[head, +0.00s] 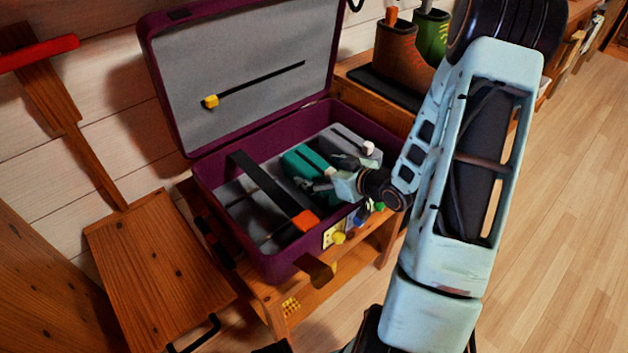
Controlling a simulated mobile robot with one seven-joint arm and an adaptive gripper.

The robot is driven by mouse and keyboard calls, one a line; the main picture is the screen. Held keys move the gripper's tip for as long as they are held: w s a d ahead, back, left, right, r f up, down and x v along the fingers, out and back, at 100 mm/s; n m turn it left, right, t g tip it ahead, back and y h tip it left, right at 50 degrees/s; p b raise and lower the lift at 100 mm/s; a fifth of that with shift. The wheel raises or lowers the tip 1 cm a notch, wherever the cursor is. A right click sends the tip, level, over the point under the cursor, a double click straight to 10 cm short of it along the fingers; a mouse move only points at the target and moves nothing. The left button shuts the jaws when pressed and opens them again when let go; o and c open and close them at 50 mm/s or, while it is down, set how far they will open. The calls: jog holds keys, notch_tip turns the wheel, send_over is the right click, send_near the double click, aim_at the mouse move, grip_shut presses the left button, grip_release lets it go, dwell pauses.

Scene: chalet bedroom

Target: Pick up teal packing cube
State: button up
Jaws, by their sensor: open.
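The teal packing cube (301,165) lies inside the open purple suitcase (254,262), near the middle. A dark strip runs along its top. My gripper (318,184) reaches into the suitcase from the right and is open. Its fingers are at the near right part of the teal cube and hide some of it. I cannot tell whether they touch the cube or are just above it.
A grey packing cube (345,143) lies right of the teal one. A black strap with an orange buckle (305,220) crosses the suitcase on the left. The lid (245,70) stands open behind. Boots (398,55) stand at the back right on a dark mat.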

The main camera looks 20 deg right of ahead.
jog(key=shift+c, duration=0.6)
jog(key=c, duration=1.3)
jog(key=shift+o, duration=0.2)
jog(key=shift+r, duration=0.15)
